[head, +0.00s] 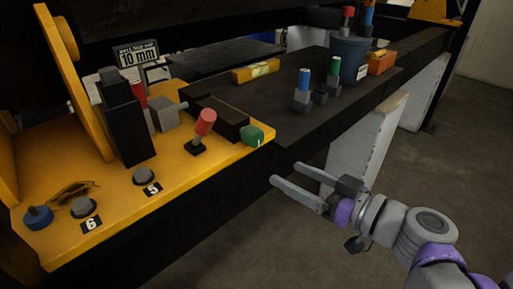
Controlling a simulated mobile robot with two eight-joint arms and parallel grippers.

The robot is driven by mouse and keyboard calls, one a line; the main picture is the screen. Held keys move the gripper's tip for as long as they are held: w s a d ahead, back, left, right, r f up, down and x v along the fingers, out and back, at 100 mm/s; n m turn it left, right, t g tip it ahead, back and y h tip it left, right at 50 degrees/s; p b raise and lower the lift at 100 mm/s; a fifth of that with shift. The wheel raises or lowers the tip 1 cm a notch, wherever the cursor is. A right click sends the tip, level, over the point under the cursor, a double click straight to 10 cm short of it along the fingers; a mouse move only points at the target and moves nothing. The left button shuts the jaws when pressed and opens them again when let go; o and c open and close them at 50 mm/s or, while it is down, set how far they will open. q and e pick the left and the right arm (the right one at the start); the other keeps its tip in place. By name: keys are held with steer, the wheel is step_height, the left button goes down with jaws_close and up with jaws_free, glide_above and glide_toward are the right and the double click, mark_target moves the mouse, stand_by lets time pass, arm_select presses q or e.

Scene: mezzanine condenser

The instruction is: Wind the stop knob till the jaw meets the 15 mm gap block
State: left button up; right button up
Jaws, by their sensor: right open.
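My right gripper (285,173) comes in from the lower right. Its two fingers are spread and empty, in the air off the front edge of the yellow bench plate (160,215). A blue knob (38,217) sits at the plate's left end. A red-handled lever (205,123) stands near the middle, and a green piece (252,136) sits at the right corner, closest to the gripper. Which of these is the stop knob, I cannot tell. A yellow block with a label (255,72) lies on the dark table; its label is too small to read. My left gripper is out of view.
Grey buttons marked 6 (84,207) and 5 (145,176) sit on the plate. Blue-topped (303,80) and green-topped (334,68) pieces, a dark blue bin (349,58) and an orange box (381,62) stand on the table.

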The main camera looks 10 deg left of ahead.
mark_target(259, 139)
steer(key=shift+t+y, duration=0.4)
steer(key=shift+y, duration=0.1)
steer(key=w+a+r, duration=0.1)
steer(key=w+a, duration=0.4)
steer(key=w+a+r, duration=0.1)
steer(key=w+a, duration=0.1)
steer(key=a, duration=0.1)
steer(key=shift+w+a+r, duration=0.15)
steer(key=shift+w+r, duration=0.1)
steer(key=shift+r, duration=0.1)
jaws_close()
steer(key=shift+r+m+p, duration=0.15)
steer(key=shift+m+p, duration=0.8)
steer(key=shift+m, duration=0.05)
steer(key=shift+m+p, duration=0.35)
steer(key=shift+m, duration=0.45)
